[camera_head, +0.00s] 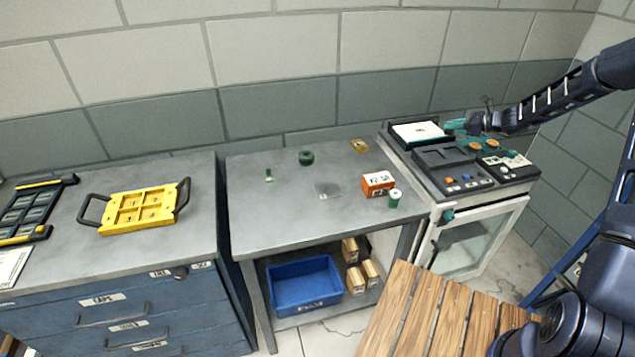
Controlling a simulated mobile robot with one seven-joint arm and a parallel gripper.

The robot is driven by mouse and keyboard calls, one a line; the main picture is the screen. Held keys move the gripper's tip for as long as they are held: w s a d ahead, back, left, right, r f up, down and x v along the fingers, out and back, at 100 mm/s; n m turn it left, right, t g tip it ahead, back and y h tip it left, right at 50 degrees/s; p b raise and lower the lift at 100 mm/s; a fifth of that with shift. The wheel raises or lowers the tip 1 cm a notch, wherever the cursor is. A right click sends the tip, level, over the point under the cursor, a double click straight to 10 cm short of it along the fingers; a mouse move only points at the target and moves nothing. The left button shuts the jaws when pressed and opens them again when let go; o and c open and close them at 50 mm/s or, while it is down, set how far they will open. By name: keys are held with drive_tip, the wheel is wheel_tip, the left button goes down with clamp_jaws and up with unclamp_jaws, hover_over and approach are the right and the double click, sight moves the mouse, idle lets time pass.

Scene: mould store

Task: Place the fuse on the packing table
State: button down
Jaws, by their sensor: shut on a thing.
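My gripper (468,124) is at the far right, at the end of the dark blue arm, over the back of the machine with the glass-fronted cabinet. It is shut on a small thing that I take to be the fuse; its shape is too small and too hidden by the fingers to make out. The grey table (290,220) in the middle, which I take for the packing table, stands left of the gripper. On it are an orange and white box (378,184), a green and white spool (395,198), a dark green ring (306,158), a small green piece (268,175) and a yellow piece (359,145).
The machine (455,170) carries raised panels and knobs under my gripper. A blue bin (305,284) and several small cartons (355,279) sit on the table's lower shelf. A drawer cabinet (110,262) with a yellow tray (140,208) stands left. A slatted wooden top (425,315) is in front. The grey table's front left is clear.

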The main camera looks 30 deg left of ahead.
drive_tip(key=s+a+r+n+g+h, duration=0.1)
drive_tip(key=s+a+r+n+g, duration=0.3)
drive_tip(key=s+a, duration=0.9)
drive_tip(key=s+a+r+n+g, duration=0.2)
drive_tip(key=s+a+r, duration=0.4)
drive_tip(key=s+a, duration=0.7)
drive_tip(key=f, duration=1.9)
drive_tip(key=shift+s, duration=0.2)
drive_tip(key=shift+f, duration=0.1)
drive_tip(key=c, duration=1.3)
unclamp_jaws()
drive_tip(key=shift+c, duration=0.2)
drive_tip(key=v, duration=1.2)
drive_tip(key=shift+w+f, duration=0.1)
drive_tip(key=shift+w, duration=0.15)
drive_tip(key=shift+d, duration=0.1)
